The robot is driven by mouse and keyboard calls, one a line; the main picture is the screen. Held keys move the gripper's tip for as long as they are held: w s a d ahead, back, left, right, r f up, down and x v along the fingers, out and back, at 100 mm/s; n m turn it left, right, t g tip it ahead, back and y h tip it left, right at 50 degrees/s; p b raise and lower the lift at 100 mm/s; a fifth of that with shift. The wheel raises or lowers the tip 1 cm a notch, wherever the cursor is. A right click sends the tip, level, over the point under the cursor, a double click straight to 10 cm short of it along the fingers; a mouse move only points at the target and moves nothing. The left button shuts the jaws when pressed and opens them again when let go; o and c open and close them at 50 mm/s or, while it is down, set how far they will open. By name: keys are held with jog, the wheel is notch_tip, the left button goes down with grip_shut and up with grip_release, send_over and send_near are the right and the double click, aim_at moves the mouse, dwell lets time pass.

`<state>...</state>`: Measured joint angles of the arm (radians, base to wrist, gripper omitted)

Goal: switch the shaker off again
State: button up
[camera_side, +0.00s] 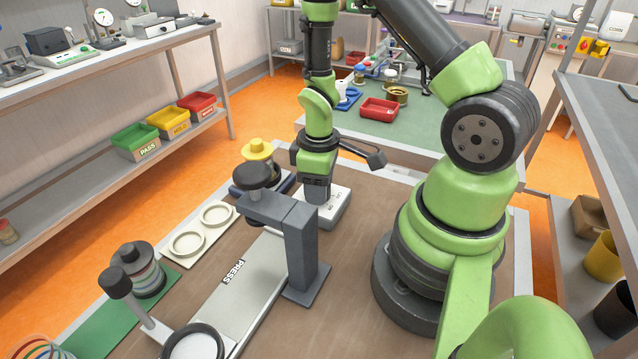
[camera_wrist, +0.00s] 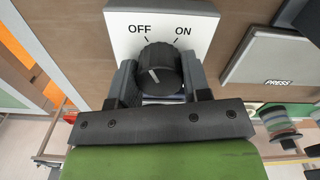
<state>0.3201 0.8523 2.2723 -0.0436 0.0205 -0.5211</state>
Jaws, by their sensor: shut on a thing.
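My gripper (camera_wrist: 152,88) is shut on the black ribbed knob (camera_wrist: 160,62) of a white switch box, one finger on each side. The switch box (camera_wrist: 205,28) is marked OFF at left and ON at right. The knob's short white mark tilts up and left, towards the OFF side. In the side view my gripper (camera_side: 316,190) points down onto the switch box (camera_side: 334,210), and the knob is hidden there. A jar with a yellow lid (camera_side: 258,148) stands on a dark base just left of the box, probably the shaker.
A grey press (camera_side: 303,245) stands close in front of the switch box, with its plate marked PRESS (camera_side: 235,280). A white holder with two rings (camera_side: 202,228) lies to the left. A jar with a dark lid (camera_side: 145,270) stands on a green mat (camera_side: 105,325).

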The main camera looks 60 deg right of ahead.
jog(key=shift+n, duration=0.7)
jog(key=o, duration=0.9)
notch_tip(320, 180, up, 10)
jog(key=shift+a+r, duration=0.1)
jog(key=shift+r, duration=0.15)
jog(key=s+a+r+m+t, duration=0.2)
jog(key=a+r, duration=0.1)
jog(key=r, duration=0.2)
jog(key=s+a+r+m+t+y, duration=0.1)
jog(key=s+a+r+m+t, duration=0.1)
jog(key=r, duration=0.4)
jog(key=s+a+r+m+t+y, duration=0.1)
jog(key=s+a+r+m+t, duration=0.2)
jog(key=s+a+r+m, duration=0.1)
jog(key=shift+s+a+r, duration=0.1)
jog(key=shift+a+r, duration=0.2)
jog(key=shift+r, duration=0.3)
jog(key=shift+s+a+r, duration=0.1)
jog(key=shift+a+r, duration=0.15)
jog(key=shift+r, duration=0.3)
